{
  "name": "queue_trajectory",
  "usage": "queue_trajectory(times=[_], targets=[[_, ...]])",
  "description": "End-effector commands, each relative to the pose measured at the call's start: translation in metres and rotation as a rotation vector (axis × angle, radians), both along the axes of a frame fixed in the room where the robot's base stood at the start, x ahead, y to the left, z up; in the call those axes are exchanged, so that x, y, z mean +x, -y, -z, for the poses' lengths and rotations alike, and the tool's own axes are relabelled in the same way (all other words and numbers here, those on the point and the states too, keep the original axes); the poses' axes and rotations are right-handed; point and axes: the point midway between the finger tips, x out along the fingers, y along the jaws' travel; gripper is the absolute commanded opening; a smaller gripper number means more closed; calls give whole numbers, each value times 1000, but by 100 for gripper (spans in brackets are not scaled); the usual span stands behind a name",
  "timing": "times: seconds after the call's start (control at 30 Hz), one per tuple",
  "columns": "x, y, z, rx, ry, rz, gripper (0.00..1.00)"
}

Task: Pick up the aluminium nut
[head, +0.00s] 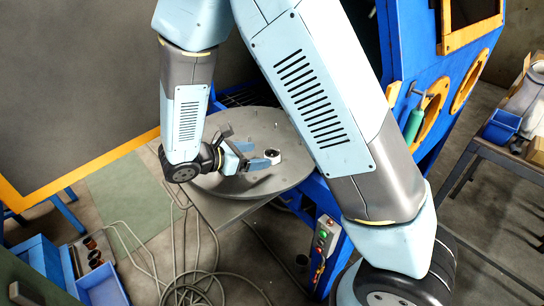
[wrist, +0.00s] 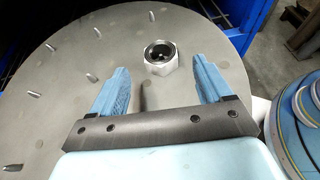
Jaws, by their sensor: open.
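The aluminium nut (wrist: 161,58) is a shiny silver hex ring with a dark hole. It sits on the round grey turntable (wrist: 60,70), which also shows in the head view (head: 295,140). In the wrist view the nut is just beyond my fingertips, roughly centred between them. My gripper (wrist: 161,70) is open, with one blue finger on each side and nothing between them. In the head view the nut (head: 273,155) is small and bright, right at the fingertips of my gripper (head: 262,157). I cannot tell how high the fingers are above the turntable.
Several short metal pins (wrist: 52,47) stand on the turntable around the nut. A blue blasting cabinet (head: 425,65) with orange port rings stands behind right. A table with a blue bin (head: 502,126) is at far right. Cables (head: 190,270) lie on the floor in front.

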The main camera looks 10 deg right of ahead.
Motion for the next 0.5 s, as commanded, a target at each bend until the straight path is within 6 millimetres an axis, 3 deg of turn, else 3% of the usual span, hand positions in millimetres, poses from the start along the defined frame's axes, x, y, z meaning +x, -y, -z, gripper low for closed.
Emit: queue_trajectory(times=[0.33, 0.5], targets=[[9, 17, 7, 0, 1, 4, 79], [19, 36, 13, -1, 0, 5, 79]])
